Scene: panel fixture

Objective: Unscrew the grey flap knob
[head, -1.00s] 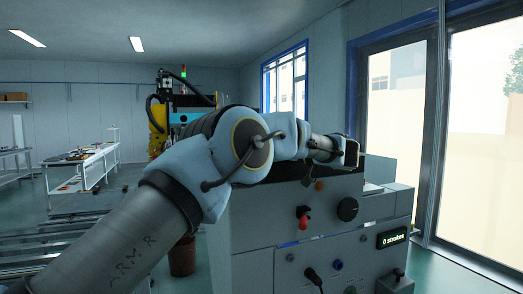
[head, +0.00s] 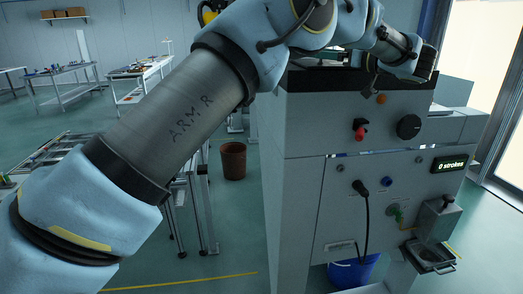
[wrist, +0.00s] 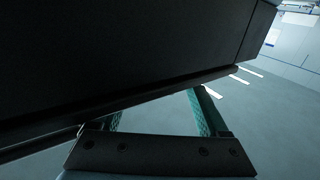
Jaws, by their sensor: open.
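The grey panel fixture (head: 300,185) stands right of centre in the head view. Its lower front has a flap-like plate (head: 335,215) with a small round grey knob (head: 340,168) near its top left. A similar grey knob (head: 419,159) sits further right; I cannot tell for sure which is the flap knob. My gripper (wrist: 155,104) is open, its two teal fingers apart with nothing visible between them. In the head view it is at the fixture's top right, well above both grey knobs, with its fingers not clearly visible. A dark surface fills much of the wrist view.
The panel also carries a red knob (head: 361,133), a black round knob (head: 409,127), a blue button (head: 387,181), a plugged black cable (head: 366,215) and a stroke display (head: 449,164). A blue bucket (head: 352,274) stands below. A brown bin (head: 233,160) stands left of the fixture.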

